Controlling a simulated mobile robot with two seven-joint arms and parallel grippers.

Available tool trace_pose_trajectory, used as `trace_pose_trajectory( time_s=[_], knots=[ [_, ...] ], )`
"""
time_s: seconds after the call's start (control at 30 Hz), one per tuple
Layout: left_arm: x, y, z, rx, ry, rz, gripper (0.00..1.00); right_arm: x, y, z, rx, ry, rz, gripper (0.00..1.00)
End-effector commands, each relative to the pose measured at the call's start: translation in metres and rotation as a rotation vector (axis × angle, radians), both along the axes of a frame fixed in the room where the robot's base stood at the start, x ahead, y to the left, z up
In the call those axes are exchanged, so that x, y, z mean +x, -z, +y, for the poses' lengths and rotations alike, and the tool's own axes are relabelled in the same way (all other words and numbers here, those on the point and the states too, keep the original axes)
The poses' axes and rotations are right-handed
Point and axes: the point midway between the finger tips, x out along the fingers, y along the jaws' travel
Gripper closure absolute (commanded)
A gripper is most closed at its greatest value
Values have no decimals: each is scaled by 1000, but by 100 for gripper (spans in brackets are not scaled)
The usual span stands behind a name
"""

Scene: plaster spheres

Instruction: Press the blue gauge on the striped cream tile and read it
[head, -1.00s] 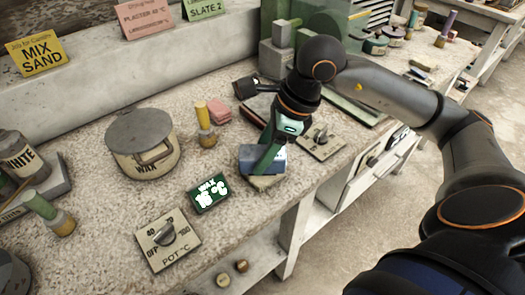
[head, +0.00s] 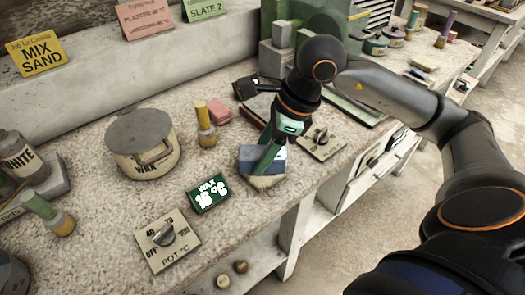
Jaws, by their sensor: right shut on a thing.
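My right gripper (head: 268,158) reaches down from the upper right, its green fingers shut on the blue gauge (head: 249,155). The gauge is a small blue-grey block, partly covered by the fingers. Directly under it is a small cream tile (head: 264,182), mostly hidden, near the bench's front edge. The gauge looks upright and low over the tile; I cannot tell whether it touches, and no stripes can be made out. My left gripper is out of view.
A green WAX display (head: 208,194) left of the gauge shows a partly blurred two-digit °C reading. A POT °C dial plate (head: 167,242), a second dial plate (head: 321,142), a wax pot (head: 143,144) and a yellow-handled brush (head: 205,125) stand around.

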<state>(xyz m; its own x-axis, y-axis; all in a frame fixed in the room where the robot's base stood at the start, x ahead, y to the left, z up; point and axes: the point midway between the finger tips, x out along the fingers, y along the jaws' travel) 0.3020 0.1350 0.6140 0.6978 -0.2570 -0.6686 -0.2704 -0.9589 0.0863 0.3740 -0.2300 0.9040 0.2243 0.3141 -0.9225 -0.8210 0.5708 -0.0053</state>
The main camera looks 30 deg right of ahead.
Motion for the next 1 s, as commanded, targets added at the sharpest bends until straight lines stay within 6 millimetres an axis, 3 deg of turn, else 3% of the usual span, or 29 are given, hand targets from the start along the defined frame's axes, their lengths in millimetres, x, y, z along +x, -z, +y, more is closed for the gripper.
trace_pose_trajectory(
  time_s=[0.17, 1.0],
  knots=[
    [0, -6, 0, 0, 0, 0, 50, -2, -4, 1, -2, -4, 13, 97],
    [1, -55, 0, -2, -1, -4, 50, -1, -70, 0, 1, -1, 3, 97]
  ],
)
